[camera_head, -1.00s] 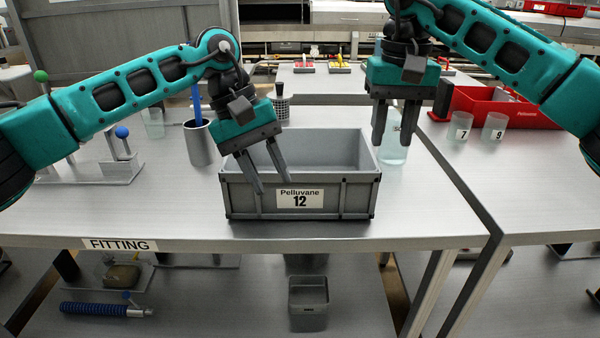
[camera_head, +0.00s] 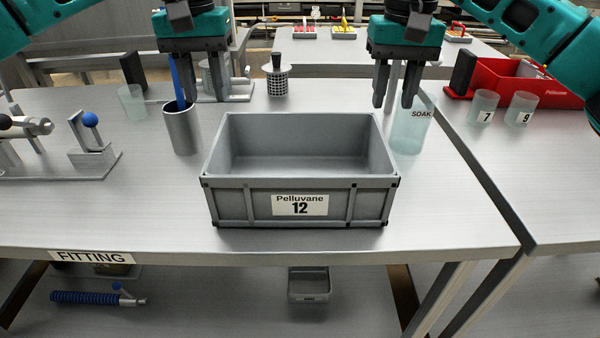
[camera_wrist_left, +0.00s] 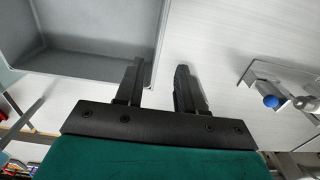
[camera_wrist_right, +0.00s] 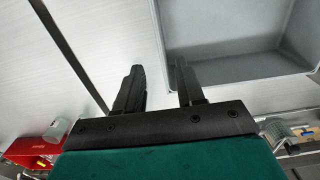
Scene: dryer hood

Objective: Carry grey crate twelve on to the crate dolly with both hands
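Grey crate twelve (camera_head: 235,205) stands upright and empty on the fitting table, its front label reading "Pelluvane 12". My left gripper (camera_head: 207,90) hangs fingers down above and behind the crate's left side. In the left wrist view its two fingers (camera_wrist_left: 158,85) are apart with nothing between them, and the crate (camera_wrist_left: 95,62) is close by. My right gripper (camera_head: 396,100) hangs fingers down above and behind the crate's right side. In the right wrist view its fingers (camera_wrist_right: 160,85) are apart and empty, beside the crate wall (camera_wrist_right: 240,68). I cannot make out the crate dolly.
A metal cup (camera_head: 182,130) stands left of the crate, and a clear "SOAK" beaker (camera_head: 412,130) stands close to its right. A fixture with a blue knob (camera_head: 92,150) is at the left. A red bin (camera_head: 530,90) and cups are on the right table. The table front is clear.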

